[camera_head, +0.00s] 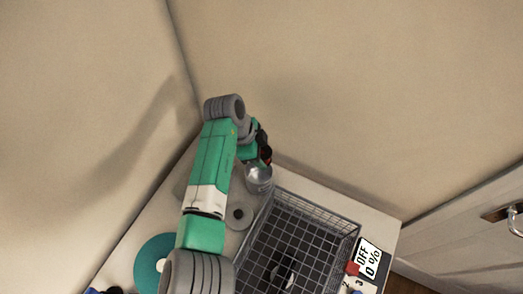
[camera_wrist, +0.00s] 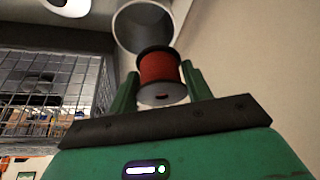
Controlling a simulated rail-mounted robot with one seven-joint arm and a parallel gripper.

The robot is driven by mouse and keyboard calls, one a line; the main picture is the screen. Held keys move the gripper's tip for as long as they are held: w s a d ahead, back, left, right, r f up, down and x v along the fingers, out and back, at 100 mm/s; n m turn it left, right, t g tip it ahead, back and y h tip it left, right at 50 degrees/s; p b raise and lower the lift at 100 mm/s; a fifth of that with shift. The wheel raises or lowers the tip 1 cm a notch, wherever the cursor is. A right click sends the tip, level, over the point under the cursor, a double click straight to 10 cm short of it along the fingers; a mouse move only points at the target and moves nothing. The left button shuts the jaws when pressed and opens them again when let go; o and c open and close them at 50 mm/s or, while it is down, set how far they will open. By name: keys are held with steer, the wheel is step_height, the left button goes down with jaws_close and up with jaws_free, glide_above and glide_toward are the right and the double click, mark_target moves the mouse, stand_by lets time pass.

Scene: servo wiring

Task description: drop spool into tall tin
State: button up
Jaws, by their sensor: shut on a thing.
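A spool (camera_wrist: 160,70) with red winding and dark and grey end discs sits between the two green fingers of my gripper (camera_wrist: 160,92). My gripper is shut on it. The tall tin (camera_wrist: 143,27) is a grey open cylinder just beyond the spool in the wrist view, its mouth facing the camera. In the head view the tin (camera_head: 259,180) stands at the back of the table, left of the wire basket. My gripper (camera_head: 265,158) is over the tin there, with a bit of red showing. Whether the spool overlaps the tin's opening or is just above it, I cannot tell.
A wire basket (camera_head: 345,228) fills the middle of the table, right of the tin, with a dark and white object inside. A sign reading OFF 0 % (camera_head: 368,260) stands at right. Walls are close behind.

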steer(key=shift+f, duration=0.75)
steer(key=o, duration=1.1)
steer(key=shift+r, duration=0.1)
steer(key=v, duration=0.7)
steer(key=shift+r+p, duration=0.35)
steer(key=shift+p, duration=0.05)
steer(key=shift+w+a, duration=0.1)
steer(key=shift+a, duration=0.05)
